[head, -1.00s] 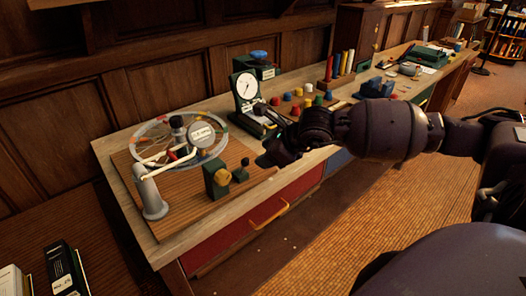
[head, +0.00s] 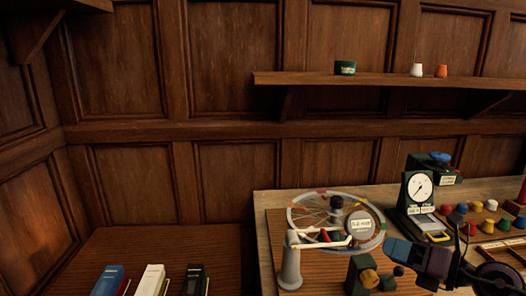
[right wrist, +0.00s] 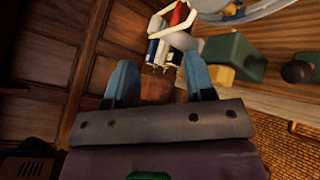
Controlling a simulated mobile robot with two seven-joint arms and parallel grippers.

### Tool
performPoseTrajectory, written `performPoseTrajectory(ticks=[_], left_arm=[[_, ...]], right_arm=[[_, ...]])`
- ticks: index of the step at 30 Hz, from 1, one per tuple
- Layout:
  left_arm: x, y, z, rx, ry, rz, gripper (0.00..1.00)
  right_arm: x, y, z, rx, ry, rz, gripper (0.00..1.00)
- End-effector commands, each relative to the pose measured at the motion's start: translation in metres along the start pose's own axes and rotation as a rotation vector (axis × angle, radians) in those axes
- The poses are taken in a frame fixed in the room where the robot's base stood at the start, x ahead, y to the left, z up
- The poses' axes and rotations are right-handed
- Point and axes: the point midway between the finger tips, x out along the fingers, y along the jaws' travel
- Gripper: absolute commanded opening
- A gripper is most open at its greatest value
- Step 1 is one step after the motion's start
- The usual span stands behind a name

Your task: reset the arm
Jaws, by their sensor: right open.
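The device stands on a wooden board (head: 268,250) at the lower middle of the head view. Its white arm (head: 318,243) reaches from a grey post (head: 290,262) across a spoked wheel (head: 312,212), with a round labelled disc (head: 360,229) above the wheel. My left gripper is out of view.
A dial gauge (head: 419,188) and several coloured knobs (head: 462,208) stand on the bench to the right. Books (head: 150,281) stand on a lower wooden surface at the left. A wall shelf (head: 390,79) holds small pots. Wood panelling closes off the back.

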Motion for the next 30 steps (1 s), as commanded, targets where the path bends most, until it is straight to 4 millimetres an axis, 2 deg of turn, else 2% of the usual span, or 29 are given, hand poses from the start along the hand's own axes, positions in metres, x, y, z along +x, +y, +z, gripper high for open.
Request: performPoseTrajectory(ticks=[5,8,14,17,22,26,30], left_arm=[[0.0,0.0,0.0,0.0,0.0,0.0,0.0],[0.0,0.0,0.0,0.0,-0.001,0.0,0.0],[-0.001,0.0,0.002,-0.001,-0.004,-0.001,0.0],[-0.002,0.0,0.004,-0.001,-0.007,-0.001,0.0],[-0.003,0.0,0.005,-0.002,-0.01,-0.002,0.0],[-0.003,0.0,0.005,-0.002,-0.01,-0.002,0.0],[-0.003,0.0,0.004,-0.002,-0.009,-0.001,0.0]], right_arm=[[0.001,-0.013,-0.006,0.394,-0.195,0.058,0.49],[-0.002,-0.029,-0.014,0.618,-0.298,0.065,0.49],[-0.014,-0.07,-0.048,1.062,-0.494,0.036,0.49],[-0.022,-0.093,-0.077,1.296,-0.588,0.005,0.49],[-0.04,-0.126,-0.143,1.686,-0.74,-0.061,0.49],[-0.055,-0.139,-0.202,1.965,-0.848,-0.104,0.49],[-0.072,-0.142,-0.262,2.195,-0.958,-0.117,0.49]])
